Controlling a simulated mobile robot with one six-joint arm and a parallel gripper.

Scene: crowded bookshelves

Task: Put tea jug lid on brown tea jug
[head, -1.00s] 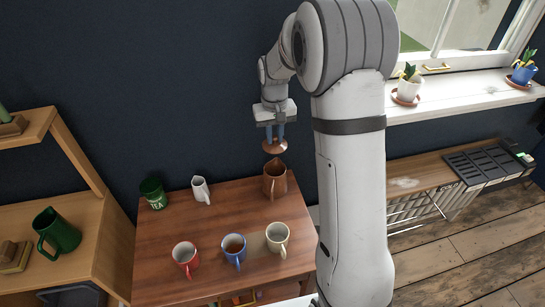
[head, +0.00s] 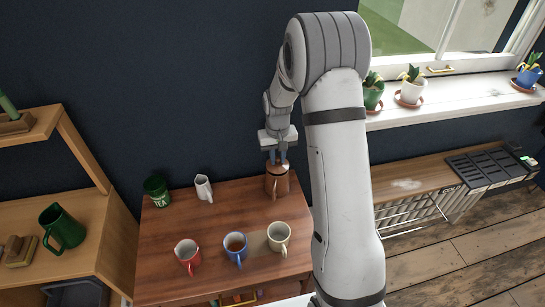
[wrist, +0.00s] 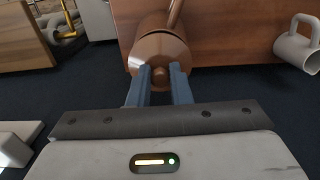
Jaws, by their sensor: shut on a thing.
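The brown tea jug (head: 277,186) stands upright at the back right of the wooden table. My gripper (head: 277,160) is directly above the jug, pointing down. In the wrist view my gripper (wrist: 160,75) has its two blue-grey fingers shut on the knob of the brown tea jug lid (wrist: 158,52). The lid is at the mouth of the jug (wrist: 160,22), lined up with it. I cannot tell whether the lid is fully seated. The jug's spout and rim are mostly hidden by the lid and fingers.
The table (head: 170,235) also holds a green tea tin (head: 156,191), a white jug (head: 204,188), and red (head: 187,254), blue (head: 235,246) and cream (head: 278,236) mugs. A shelf with a green jug (head: 62,228) stands at left. The dark wall is close behind.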

